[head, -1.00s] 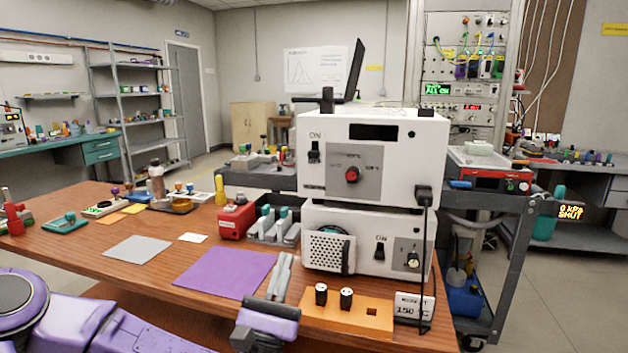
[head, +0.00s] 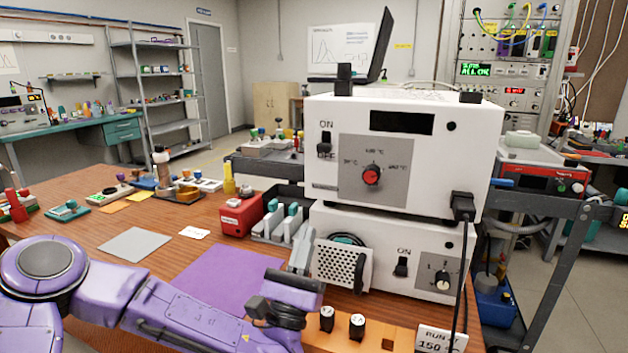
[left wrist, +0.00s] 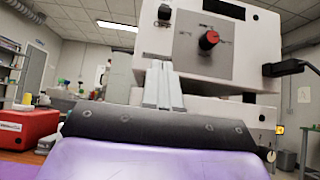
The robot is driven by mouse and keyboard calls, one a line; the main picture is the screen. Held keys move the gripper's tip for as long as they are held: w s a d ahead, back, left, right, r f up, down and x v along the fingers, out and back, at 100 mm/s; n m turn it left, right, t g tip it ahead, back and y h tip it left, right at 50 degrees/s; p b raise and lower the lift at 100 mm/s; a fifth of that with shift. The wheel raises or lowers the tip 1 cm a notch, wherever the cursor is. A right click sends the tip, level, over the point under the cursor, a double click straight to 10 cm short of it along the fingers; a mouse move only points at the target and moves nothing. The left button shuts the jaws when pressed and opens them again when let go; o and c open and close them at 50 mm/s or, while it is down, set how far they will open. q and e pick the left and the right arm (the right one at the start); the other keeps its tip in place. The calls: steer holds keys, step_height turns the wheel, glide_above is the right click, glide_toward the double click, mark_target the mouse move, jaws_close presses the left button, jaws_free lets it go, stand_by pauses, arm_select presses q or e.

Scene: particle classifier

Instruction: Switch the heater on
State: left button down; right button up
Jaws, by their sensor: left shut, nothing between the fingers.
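The upper white box (head: 450,165) has a dark display (head: 401,122), a red temperature dial (head: 371,175) and a black switch (head: 324,143) between ON and OFF labels. The switch lever seems to sit low, near OFF. My left gripper (head: 304,240) is shut and empty, fingers pointing up, in front of the left side of the lower box and below the switch. In the left wrist view its fingers (left wrist: 165,70) stand in front of the boxes, below and left of the red dial (left wrist: 208,40); the switch (left wrist: 164,12) is above them. My right gripper is not in view.
A red box (head: 241,213) and purple mat (head: 225,280) lie left.

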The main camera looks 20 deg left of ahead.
mark_target(320, 145)
arm_select(q)
steer(key=p+x, duration=0.4)
steer(key=x, duration=0.6)
steer(key=shift+r, duration=0.15)
step_height(320, 145, up, 3)
steer(key=shift+a+f+p, duration=0.1)
steer(key=shift+f+p, duration=0.15)
steer(key=shift+p, duration=0.25)
steer(key=shift+r, duration=0.5)
steer(key=shift+s+r+p, duration=0.1)
steer(key=shift+r+p, duration=0.5)
steer(key=shift+r, duration=0.9)
